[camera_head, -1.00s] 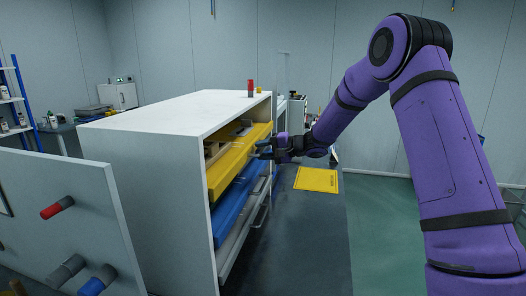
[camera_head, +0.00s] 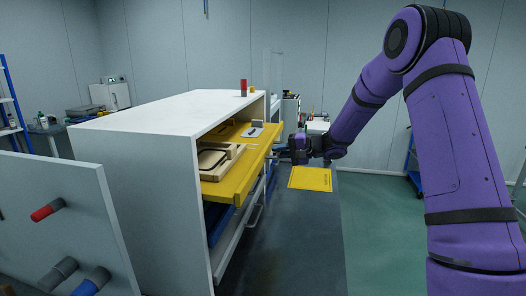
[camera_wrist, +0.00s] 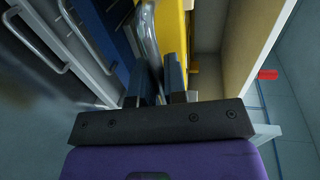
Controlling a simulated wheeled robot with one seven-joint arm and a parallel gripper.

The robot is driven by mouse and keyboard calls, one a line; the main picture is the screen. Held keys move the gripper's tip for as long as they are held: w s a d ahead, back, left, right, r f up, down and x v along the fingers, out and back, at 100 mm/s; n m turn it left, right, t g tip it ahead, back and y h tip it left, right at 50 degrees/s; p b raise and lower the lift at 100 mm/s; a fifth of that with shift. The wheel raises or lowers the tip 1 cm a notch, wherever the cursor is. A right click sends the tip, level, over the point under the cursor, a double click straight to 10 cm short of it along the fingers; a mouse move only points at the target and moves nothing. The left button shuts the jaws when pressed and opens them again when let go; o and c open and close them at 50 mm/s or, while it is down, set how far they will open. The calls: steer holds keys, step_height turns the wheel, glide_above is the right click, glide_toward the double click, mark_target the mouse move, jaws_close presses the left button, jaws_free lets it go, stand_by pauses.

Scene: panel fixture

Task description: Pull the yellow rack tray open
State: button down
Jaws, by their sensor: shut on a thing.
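The yellow rack tray (camera_head: 238,176) is the top tray in the white rack cabinet and sticks out of its open front. Wooden pieces and a small grey item lie in it. My gripper (camera_head: 292,150) is at the tray's front, toward its far end. In the wrist view my gripper (camera_wrist: 163,82) has its dark fingers shut around the metal bar handle (camera_wrist: 147,40), beside the yellow tray front (camera_wrist: 172,30). The exact contact is partly hidden by the fingers.
A blue tray (camera_head: 219,218) sits lower in the white cabinet (camera_head: 140,190), farther in than the yellow one. A panel with coloured knobs (camera_head: 60,230) stands at the left front. A yellow mat (camera_head: 310,179) lies on the dark counter (camera_head: 290,240), which is otherwise fairly clear.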

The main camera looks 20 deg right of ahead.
steer(key=f+v, duration=0.2)
steer(key=v, duration=0.7)
steer(key=f+v, duration=0.1)
steer(key=v, duration=0.8)
steer(key=shift+s+d+f, duration=0.35)
steer(key=shift+d, duration=0.2)
steer(key=c, duration=1.2)
jaws_free()
steer(key=v, duration=1)
steer(key=shift+s+d, duration=0.2)
steer(key=shift+d, duration=0.1)
steer(key=shift+r, duration=0.1)
